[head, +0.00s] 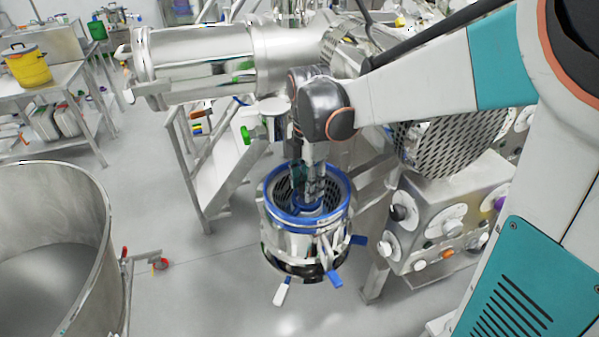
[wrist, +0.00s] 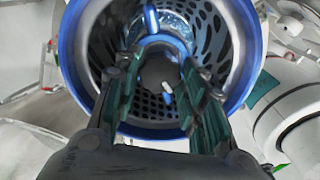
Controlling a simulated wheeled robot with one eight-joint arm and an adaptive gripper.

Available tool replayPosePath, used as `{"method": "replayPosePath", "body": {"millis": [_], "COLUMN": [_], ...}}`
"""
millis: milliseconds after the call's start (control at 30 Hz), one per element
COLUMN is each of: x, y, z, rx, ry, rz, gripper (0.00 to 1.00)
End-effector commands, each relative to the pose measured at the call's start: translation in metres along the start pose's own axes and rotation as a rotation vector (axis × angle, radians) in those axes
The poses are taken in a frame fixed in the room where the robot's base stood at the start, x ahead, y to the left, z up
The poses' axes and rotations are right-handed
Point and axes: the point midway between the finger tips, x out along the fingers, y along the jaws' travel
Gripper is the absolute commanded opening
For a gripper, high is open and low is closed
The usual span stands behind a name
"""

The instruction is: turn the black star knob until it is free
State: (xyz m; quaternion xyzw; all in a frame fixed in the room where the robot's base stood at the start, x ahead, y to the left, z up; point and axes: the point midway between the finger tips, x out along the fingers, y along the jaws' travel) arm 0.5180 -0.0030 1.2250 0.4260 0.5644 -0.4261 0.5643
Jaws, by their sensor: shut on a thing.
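My gripper (head: 308,192) reaches down into an open, blue-rimmed steel drum (head: 290,240) in the head view. In the wrist view my gripper (wrist: 158,82) has its two green-padded fingers on either side of a dark knob (wrist: 157,68) in the middle of the drum, and is shut on it. The knob's star outline is mostly hidden by the fingers and shade. A blue part (wrist: 165,40) sits right behind the knob. The perforated inner wall (wrist: 100,45) of the drum surrounds the fingers. In the head view my gripper hides the knob.
A large steel vessel (head: 95,220) stands at the left. A control panel with dials (head: 440,215) is close on the right. A horizontal steel cylinder (head: 200,60) lies behind the arm. Blue and white handles stick out below the drum. Floor between vessel and drum is mostly clear.

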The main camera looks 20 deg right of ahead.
Motion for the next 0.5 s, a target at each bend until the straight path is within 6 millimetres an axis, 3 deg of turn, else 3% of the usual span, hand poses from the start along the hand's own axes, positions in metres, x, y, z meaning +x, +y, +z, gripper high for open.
{"method": "replayPosePath", "body": {"millis": [133,167,233,500], "x": [0.0001,0.0001,0.0001,0.0001], "y": [0.0000,0.0000,0.0000,0.0001], "z": [-0.0001,-0.0001,-0.0001,0.0000], "rx": [-0.001,-0.001,0.000,0.000], "ry": [0.000,0.000,0.000,0.000], "rz": [0.000,0.000,0.000,0.000], "gripper": [0.14,0.42,0.58,0.58]}}
